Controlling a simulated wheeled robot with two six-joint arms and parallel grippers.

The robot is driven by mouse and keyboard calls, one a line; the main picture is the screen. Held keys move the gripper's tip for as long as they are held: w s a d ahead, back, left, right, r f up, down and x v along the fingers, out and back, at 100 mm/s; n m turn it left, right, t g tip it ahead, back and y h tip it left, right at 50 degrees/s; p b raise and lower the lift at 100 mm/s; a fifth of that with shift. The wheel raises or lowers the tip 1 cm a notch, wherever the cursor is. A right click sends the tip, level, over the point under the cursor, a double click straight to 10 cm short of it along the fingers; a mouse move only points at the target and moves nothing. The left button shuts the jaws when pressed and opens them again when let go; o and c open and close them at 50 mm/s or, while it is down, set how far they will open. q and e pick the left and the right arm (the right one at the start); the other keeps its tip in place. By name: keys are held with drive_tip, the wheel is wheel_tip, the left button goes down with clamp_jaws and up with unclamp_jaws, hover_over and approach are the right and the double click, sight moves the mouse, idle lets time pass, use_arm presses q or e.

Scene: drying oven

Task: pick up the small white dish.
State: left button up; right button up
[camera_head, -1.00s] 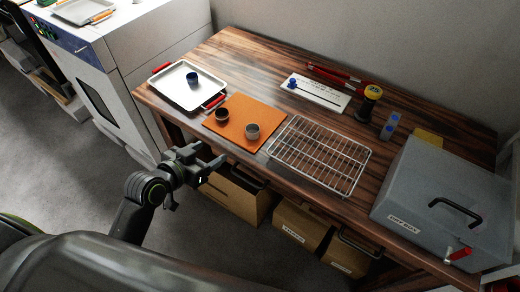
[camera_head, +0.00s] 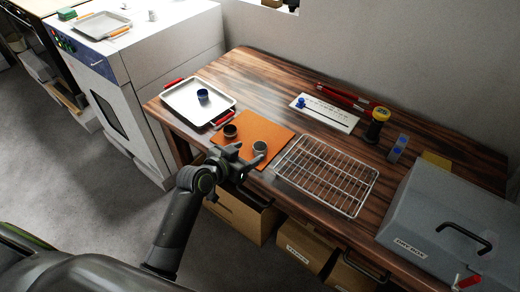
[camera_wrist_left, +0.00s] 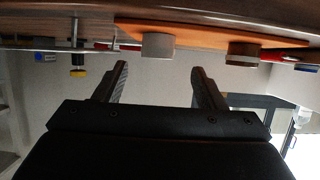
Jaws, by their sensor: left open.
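The small white dish (camera_head: 260,148) sits on an orange mat (camera_head: 262,126) near the table's front edge, its near side close behind my gripper. My left gripper (camera_head: 250,154) is open and empty at the front edge of the mat, just in front of the dish. In the left wrist view, which looks upside down, the dish (camera_wrist_left: 158,47) lies between the lines of the two open fingers (camera_wrist_left: 158,80), beyond their tips. A dark brown dish (camera_head: 230,131) stands on the mat to its left. My right gripper is not in view.
Cardboard boxes (camera_head: 240,215) are under the table. The table's back left is clear.

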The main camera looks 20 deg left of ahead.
sight(264, 145)
use_arm(q)
drive_tip(key=shift+x, duration=2.6)
drive_tip(key=shift+d+f, duration=0.1)
drive_tip(key=shift+d, duration=0.05)
drive_tip(key=shift+c, duration=0.4)
drive_tip(key=c, duration=1)
